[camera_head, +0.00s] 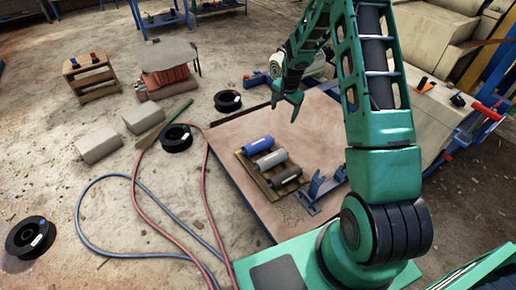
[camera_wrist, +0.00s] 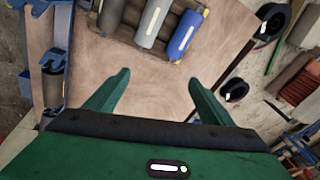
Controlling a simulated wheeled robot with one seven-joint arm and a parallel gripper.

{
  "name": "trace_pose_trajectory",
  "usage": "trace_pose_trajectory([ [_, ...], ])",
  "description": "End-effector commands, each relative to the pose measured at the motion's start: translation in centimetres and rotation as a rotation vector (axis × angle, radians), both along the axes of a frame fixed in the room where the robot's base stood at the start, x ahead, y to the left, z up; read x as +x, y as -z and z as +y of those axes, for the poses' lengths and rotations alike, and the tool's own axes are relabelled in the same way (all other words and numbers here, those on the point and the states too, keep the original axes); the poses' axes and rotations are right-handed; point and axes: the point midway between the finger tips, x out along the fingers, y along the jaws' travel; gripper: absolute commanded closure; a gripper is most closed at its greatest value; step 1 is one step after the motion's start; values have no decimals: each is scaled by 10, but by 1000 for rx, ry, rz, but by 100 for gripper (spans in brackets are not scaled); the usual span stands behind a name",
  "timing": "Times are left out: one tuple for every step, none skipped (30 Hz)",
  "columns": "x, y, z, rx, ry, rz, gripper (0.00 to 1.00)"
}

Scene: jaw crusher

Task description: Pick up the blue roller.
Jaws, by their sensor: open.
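The blue roller (camera_head: 258,145) lies at the far end of a wooden tray (camera_head: 273,194) on the brown board, beside a grey roller (camera_head: 271,160) and a dark roller (camera_head: 287,176). My gripper (camera_head: 288,104) is above the board, beyond and to the right of the tray.
A blue bracket (camera_head: 320,190) stands right of the tray. Black spools (camera_head: 176,138), hoses (camera_head: 207,185) and pale blocks (camera_head: 98,146) lie on the ground to the left. A pale machine body (camera_head: 435,120) stands to the right.

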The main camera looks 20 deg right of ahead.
Motion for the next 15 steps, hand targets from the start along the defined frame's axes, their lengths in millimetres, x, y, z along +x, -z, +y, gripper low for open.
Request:
trace_pose_trajectory([
  [8,23,5,18,20,-4,24],
  [14,34,8,28,34,-13,24],
  [21,50,12,43,52,-21,24],
  [26,61,16,54,66,-28,24],
  [30,72,19,64,81,-35,24],
  [36,88,23,79,100,-43,24],
  [40,99,26,91,116,-50,24],
  [44,111,30,103,131,-56,24],
  [48,125,34,117,151,-64,24],
  [51,136,37,128,166,-69,24],
  [54,145,40,138,180,-74,24],
  [57,157,43,151,198,-82,24],
  [58,165,46,159,209,-86,24],
  [60,172,48,168,220,-90,24],
  [62,180,51,178,233,-95,24],
])
